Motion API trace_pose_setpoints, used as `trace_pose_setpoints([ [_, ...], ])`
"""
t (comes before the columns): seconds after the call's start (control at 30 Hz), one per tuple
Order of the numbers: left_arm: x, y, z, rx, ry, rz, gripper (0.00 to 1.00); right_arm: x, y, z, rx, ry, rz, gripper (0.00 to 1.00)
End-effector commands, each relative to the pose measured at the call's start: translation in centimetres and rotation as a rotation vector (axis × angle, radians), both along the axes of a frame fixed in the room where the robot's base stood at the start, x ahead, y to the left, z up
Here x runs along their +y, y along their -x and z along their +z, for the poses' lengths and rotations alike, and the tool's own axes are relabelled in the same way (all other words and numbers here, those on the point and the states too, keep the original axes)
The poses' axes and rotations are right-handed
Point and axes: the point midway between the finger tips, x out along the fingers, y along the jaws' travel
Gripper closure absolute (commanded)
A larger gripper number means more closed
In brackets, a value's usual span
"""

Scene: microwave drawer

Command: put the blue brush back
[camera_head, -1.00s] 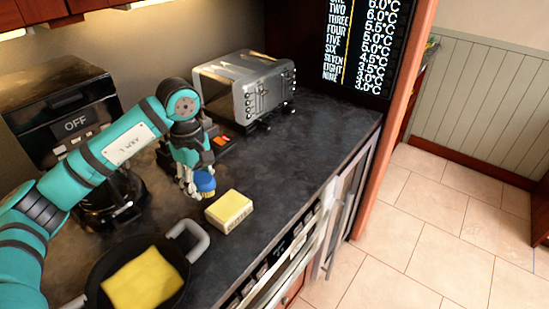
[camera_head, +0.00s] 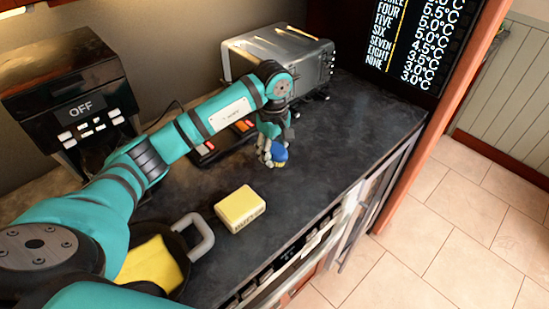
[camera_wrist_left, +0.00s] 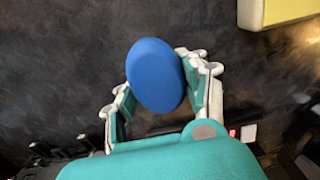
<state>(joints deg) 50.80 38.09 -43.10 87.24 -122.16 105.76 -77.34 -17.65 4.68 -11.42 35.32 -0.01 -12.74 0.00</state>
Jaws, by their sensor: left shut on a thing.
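The blue brush (camera_head: 279,153) is held above the dark counter, in front of the toaster. Its rounded blue top also shows in the left wrist view (camera_wrist_left: 155,75), between the two fingers. My left gripper (camera_head: 270,154) is shut on the brush, with one finger on each side of it in the wrist view (camera_wrist_left: 158,90). The brush's underside is mostly hidden in both current views. My right gripper is not in view.
A yellow block (camera_head: 240,208) lies on the counter nearer the front. A pan (camera_head: 192,248) with a yellow cloth is partly behind my arm. A silver toaster (camera_head: 280,58) and a black coffee machine (camera_head: 65,85) stand at the back. Counter (camera_head: 330,180) right of the brush is clear.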

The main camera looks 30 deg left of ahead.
Motion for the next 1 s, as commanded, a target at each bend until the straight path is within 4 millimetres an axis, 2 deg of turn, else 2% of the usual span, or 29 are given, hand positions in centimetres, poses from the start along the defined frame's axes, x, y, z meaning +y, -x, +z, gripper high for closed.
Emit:
trace_pose_setpoints([
  [0.27, 0.0, 0.1, -3.4, 0.004, 0.001, -0.001, 0.97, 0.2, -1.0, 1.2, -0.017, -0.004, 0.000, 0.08],
  [0.63, 0.0, 0.0, -4.1, 0.001, -0.001, -0.001, 0.97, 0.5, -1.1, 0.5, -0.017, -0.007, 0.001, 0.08],
  [0.67, 0.0, 0.0, -4.0, 0.001, 0.000, -0.001, 0.56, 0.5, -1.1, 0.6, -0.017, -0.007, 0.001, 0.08],
  [0.87, 0.0, 0.1, -3.9, 0.001, 0.000, -0.001, 0.31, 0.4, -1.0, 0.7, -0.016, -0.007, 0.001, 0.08],
  [1.0, 0.0, 0.1, -3.9, 0.001, 0.000, -0.001, 0.31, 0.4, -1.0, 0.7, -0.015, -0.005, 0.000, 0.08],
])
